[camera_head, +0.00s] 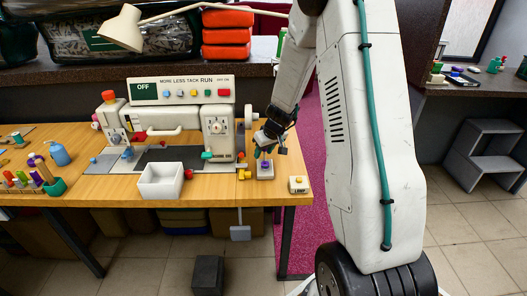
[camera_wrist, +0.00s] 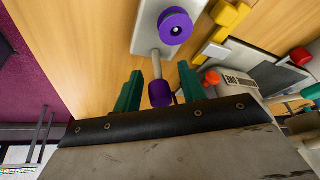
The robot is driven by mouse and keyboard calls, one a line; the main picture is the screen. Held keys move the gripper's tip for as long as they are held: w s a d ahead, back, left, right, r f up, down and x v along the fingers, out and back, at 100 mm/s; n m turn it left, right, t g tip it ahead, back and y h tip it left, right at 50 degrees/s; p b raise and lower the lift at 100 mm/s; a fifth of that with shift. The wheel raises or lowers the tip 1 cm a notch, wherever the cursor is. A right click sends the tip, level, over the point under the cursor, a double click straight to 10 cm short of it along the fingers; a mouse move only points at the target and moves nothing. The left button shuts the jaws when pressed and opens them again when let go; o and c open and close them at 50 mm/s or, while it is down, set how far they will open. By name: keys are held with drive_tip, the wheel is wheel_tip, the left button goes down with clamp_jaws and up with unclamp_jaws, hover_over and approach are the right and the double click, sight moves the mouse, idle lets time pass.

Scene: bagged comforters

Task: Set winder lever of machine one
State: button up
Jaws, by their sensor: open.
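The winder is a small white block (camera_wrist: 150,22) with a purple spool (camera_wrist: 176,27) on top. A metal lever rod (camera_wrist: 156,64) comes out of its near end and carries a purple knob (camera_wrist: 160,93). In the head view the winder (camera_head: 265,172) stands on the table right of the white machine (camera_head: 218,135), partly behind my gripper (camera_head: 263,150). My gripper (camera_wrist: 160,72) is open. Its green fingers stand on either side of the lever, with the knob between them and a gap on each side.
A yellow part (camera_head: 244,174) lies left of the winder and a small labelled block (camera_head: 299,185) lies to its right, near the table (camera_head: 130,203) edge. A white open bin (camera_head: 160,180) stands before the machine. Orange bundles (camera_head: 227,35) are stacked behind.

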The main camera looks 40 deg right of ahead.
clamp_jaws()
drive_tip(key=shift+w+d+g+y, duration=0.15)
drive_tip(key=shift+g+y, duration=0.15)
drive_tip(key=shift+g, duration=0.2)
unclamp_jaws()
drive_tip(key=v, duration=0.8)
